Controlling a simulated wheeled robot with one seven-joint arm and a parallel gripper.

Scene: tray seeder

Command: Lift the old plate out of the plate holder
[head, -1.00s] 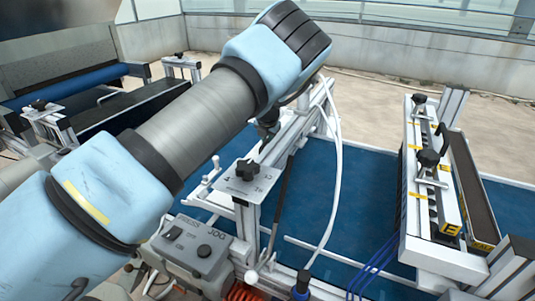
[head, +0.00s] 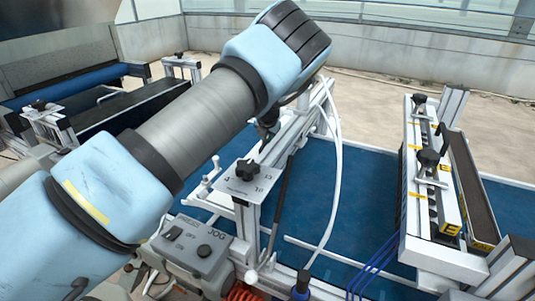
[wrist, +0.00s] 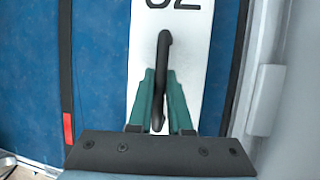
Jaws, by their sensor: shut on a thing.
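In the wrist view a pale plate (wrist: 195,60) with dark, partly cut-off figures at its top edge lies under my gripper. A black handle (wrist: 164,50) stands up from its middle. My gripper (wrist: 163,76) has its two teal fingers on either side of this handle and is shut on it. In the head view my own arm hides the gripper and the plate. I cannot clearly make out the plate holder, or whether the plate still sits in it.
The blue belt (head: 350,190) runs below. A metal frame with a numbered bracket (head: 248,182) and black knob stands beside my arm. A control box (head: 190,245) is at the lower front. A rail assembly with black knobs (head: 412,215) stands at right. A white hose (head: 337,180) hangs near my wrist.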

